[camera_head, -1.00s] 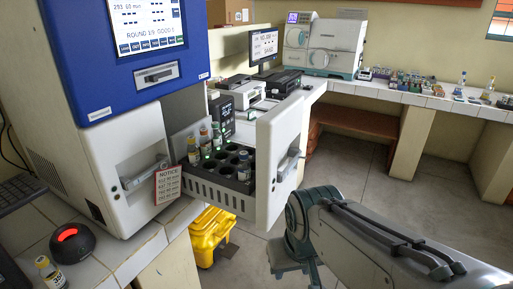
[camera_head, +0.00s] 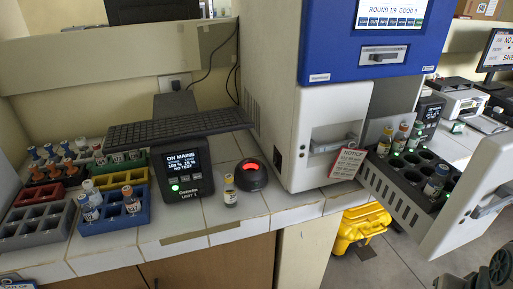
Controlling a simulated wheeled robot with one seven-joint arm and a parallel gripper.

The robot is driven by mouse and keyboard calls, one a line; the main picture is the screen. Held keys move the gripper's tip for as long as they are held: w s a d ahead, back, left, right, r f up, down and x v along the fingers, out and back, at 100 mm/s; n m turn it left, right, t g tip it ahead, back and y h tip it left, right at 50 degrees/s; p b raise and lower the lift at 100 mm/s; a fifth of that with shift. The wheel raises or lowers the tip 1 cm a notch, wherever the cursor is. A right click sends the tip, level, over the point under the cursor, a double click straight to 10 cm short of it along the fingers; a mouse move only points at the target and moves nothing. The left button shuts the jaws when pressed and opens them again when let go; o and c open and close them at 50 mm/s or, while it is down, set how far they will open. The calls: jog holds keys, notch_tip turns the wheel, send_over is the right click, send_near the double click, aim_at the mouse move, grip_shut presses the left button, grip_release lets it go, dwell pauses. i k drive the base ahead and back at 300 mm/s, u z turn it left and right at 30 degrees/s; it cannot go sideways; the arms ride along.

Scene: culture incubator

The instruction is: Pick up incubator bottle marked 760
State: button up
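The incubator (camera_head: 345,130) is a white and blue cabinet with its drawer (camera_head: 392,196) pulled out at the right. I cannot read the number 760 on any bottle.
A black scanner (camera_head: 252,174) glowing red stands beside the counter bottle. Blue (camera_head: 110,218), grey (camera_head: 35,228) and other racks are at left, near a black display unit (camera_head: 183,168) and keyboard (camera_head: 175,129). A yellow bin (camera_head: 358,228) is below. The open drawer juts out.

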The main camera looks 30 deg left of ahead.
aim_at(94, 195)
jog(key=u, duration=2.4)
jog(key=i, duration=0.65)
jog(key=z, duration=0.25)
